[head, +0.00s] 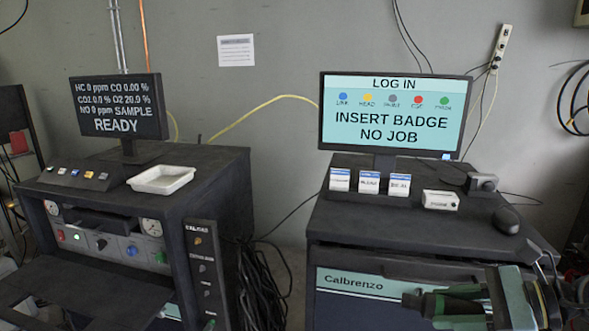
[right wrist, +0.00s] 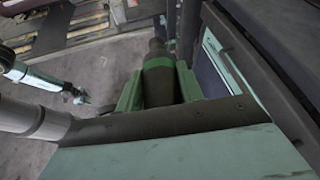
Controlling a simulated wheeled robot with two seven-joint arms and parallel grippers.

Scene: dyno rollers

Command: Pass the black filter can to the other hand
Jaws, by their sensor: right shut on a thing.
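My right gripper (head: 440,305) is at the lower right of the head view, in front of the right-hand cabinet. Its green fingers are shut on the black filter can (head: 411,301), a dark cylinder whose end pokes out to the left. In the right wrist view the can (right wrist: 160,88) sits between the two green fingers (right wrist: 158,90). It has a green band and a narrower dark end, and its near part is hidden by the gripper body.
The right cabinet (head: 350,235) carries a login monitor (head: 390,115), small labelled boxes (head: 369,181) and a mouse (head: 506,219). The left analyser cabinet (head: 215,180) bears a white tray (head: 160,180). Black cables (head: 262,290) hang between the cabinets.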

